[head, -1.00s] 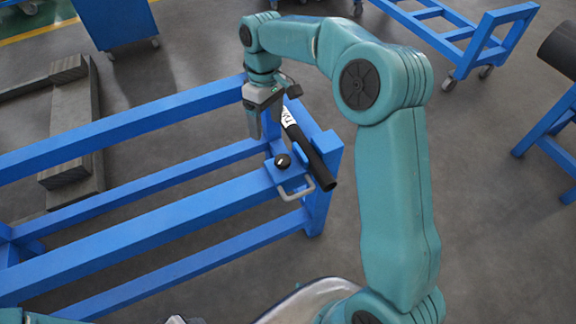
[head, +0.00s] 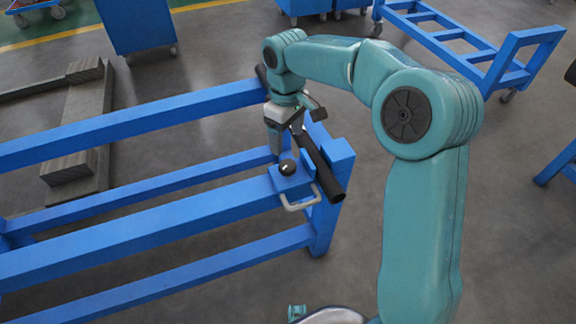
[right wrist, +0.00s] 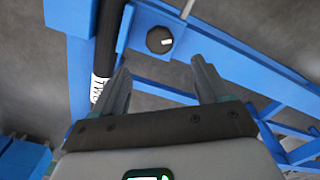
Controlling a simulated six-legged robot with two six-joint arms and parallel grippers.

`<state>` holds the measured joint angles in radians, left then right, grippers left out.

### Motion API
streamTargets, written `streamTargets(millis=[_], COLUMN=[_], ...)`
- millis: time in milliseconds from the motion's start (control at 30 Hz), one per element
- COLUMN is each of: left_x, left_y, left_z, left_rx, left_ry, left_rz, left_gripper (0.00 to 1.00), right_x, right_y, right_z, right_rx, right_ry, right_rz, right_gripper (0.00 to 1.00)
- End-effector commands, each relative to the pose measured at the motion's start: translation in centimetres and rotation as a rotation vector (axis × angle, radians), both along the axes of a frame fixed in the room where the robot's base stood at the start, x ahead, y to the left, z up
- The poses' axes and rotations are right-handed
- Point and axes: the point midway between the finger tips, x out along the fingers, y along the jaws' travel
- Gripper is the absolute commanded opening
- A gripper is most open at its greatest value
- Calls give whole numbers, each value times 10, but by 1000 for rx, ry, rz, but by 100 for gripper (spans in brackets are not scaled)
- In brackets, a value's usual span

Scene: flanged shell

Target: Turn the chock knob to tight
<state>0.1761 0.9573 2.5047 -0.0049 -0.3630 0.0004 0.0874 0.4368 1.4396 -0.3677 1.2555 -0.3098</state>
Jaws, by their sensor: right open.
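The chock knob is a round black knob (head: 287,167) on a blue block at the right end of the blue frame's near beam. In the right wrist view the knob (right wrist: 159,40) shows a short white mark pointing right. My right gripper (head: 276,150) points down just behind the knob in the head view, apart from it. In the right wrist view its two fingers (right wrist: 160,78) are spread, with nothing between them; the knob lies beyond the tips. My left gripper is not in view.
A black tube (head: 322,172) lies across the frame's end, close beside the gripper and knob; its white label (right wrist: 98,88) shows in the wrist view. A grey handle (head: 301,202) sticks out before the knob. Blue beams (head: 150,225) run left. Blue carts (head: 137,25) stand behind.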

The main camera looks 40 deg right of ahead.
Motion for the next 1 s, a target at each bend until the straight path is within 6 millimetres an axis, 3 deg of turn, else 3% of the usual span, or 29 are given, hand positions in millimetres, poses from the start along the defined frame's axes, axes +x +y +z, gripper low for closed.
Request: streamTargets(millis=[33,200,400,600,867,1000], left_x=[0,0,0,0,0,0], left_y=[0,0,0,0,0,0], left_z=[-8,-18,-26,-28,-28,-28], left_rx=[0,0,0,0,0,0], left_ry=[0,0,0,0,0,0], left_rz=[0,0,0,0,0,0], left_gripper=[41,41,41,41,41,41], right_x=[-1,-2,-3,-2,-2,-2], right_y=[-1,-1,-2,-2,-2,-2], right_z=[-17,-56,-89,-101,-102,-102], right_rx=[0,0,1,0,0,0], right_ry=[4,2,1,0,-1,-1], right_rz=[-1,1,1,1,1,1], right_gripper=[75,75,75,75,75,30])
